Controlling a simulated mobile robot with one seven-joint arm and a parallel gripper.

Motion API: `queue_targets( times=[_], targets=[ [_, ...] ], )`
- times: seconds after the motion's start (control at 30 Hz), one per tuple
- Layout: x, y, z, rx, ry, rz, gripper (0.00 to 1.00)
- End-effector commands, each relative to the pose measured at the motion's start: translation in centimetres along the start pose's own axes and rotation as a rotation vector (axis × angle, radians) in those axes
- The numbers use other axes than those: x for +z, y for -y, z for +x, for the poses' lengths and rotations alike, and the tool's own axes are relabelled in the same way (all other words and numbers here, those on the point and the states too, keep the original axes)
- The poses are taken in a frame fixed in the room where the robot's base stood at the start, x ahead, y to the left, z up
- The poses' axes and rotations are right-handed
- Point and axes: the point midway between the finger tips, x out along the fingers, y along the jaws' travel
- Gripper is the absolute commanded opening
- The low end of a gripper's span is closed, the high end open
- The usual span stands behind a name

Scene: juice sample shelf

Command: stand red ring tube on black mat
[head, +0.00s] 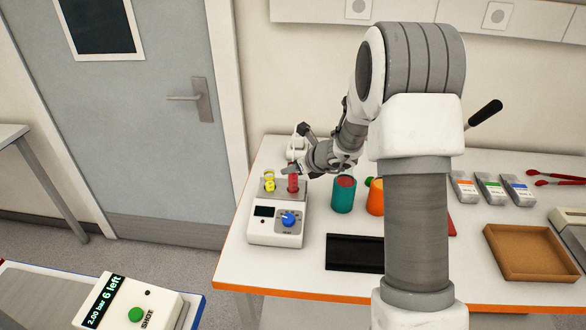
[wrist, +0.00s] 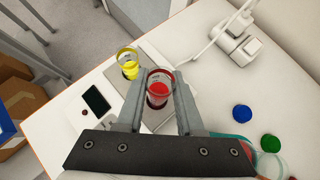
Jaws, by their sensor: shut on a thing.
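The red ring tube (head: 292,184) is upright at the white device (head: 276,236) with a grey top plate; I cannot tell whether its lower end is in a hole or just above it. My gripper (head: 291,170) is shut on this tube from above. In the wrist view the red tube (wrist: 159,90) sits between the two fingers of my gripper (wrist: 158,84). A yellow ring tube (head: 269,181) stands in the device just left of it, and also shows in the wrist view (wrist: 129,64). The black mat (head: 354,252) lies bare near the table's front edge, right of the device.
A teal cup (head: 343,194) and an orange cup (head: 375,198) stand right of the device. A brown tray (head: 530,251) and several labelled packs (head: 491,189) are farther right. My arm hides part of the table's middle. A white apparatus (wrist: 237,38) stands behind the device.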

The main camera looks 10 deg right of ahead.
Motion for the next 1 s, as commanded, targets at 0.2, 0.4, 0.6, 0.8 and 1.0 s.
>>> queue_targets(
  times=[0.2,0.4,0.6,0.8,1.0],
  targets=[
    [0.8,0.0,-0.7,0.000,0.001,0.001,0.00],
    [1.4,0.0,-1.2,0.000,0.001,0.001,0.00],
    [2.0,0.0,-1.8,0.000,0.001,0.000,0.00],
    [2.3,0.0,-2.0,0.000,0.000,0.000,0.00],
    [2.3,0.0,-2.0,0.000,0.000,0.000,0.00]
  ],
)
